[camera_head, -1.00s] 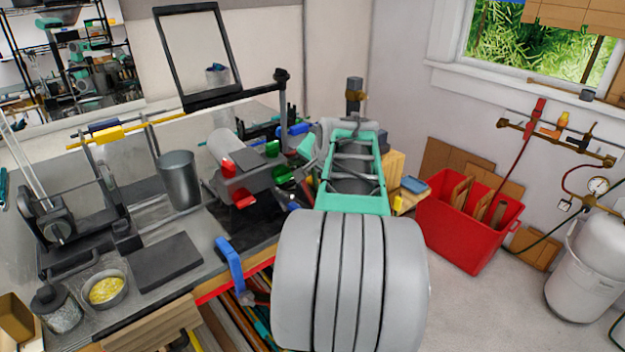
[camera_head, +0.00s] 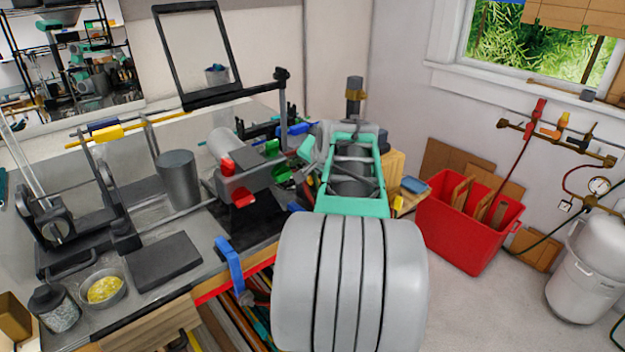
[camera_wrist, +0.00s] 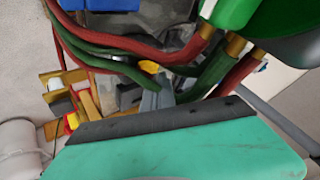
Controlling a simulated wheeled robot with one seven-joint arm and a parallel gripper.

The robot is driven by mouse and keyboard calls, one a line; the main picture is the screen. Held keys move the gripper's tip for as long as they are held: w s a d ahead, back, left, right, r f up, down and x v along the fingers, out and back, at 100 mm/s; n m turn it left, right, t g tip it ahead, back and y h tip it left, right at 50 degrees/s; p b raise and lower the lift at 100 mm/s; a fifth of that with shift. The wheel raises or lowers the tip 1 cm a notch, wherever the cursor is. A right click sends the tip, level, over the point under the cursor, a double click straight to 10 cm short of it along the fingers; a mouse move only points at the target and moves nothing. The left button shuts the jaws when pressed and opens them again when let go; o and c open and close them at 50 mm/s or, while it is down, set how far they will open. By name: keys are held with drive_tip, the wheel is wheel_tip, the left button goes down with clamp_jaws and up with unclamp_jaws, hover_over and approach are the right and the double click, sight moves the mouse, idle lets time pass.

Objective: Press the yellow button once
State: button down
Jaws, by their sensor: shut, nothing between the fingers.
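In the wrist view my gripper (camera_wrist: 156,92) shows as narrow grey fingers, closed together, past the teal housing. A small yellow piece (camera_wrist: 149,67) sits right by the fingertips, among hoses. It may be the yellow button, but its shape is partly hidden and I cannot tell whether the fingers touch it. In the head view my arm hides my fingers. A bench device (camera_head: 245,180) with red and green knobs stands left of my arm. A yellow piece (camera_head: 398,203) shows just right of my arm; I cannot tell if it is the same one.
Red hoses (camera_wrist: 180,52) and green hoses with brass ends crowd the fingers. A blue-handled clamp (camera_head: 230,265) is at the bench's front edge. A red crate (camera_head: 455,235) stands right. Floor between crate and arm is clear.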

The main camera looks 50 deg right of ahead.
sight(314, 181)
drive_tip(key=shift+f+b, duration=0.45)
drive_tip(key=shift+f, duration=0.15)
idle(0.3)
drive_tip(key=shift+r, duration=0.1)
drive_tip(key=shift+r+p, duration=0.65)
drive_tip(key=shift+r, duration=0.2)
drive_tip(key=shift+r, duration=0.1)
wheel_tip(314, 181, up, 5)
drive_tip(key=p, duration=0.3)
idle(0.7)
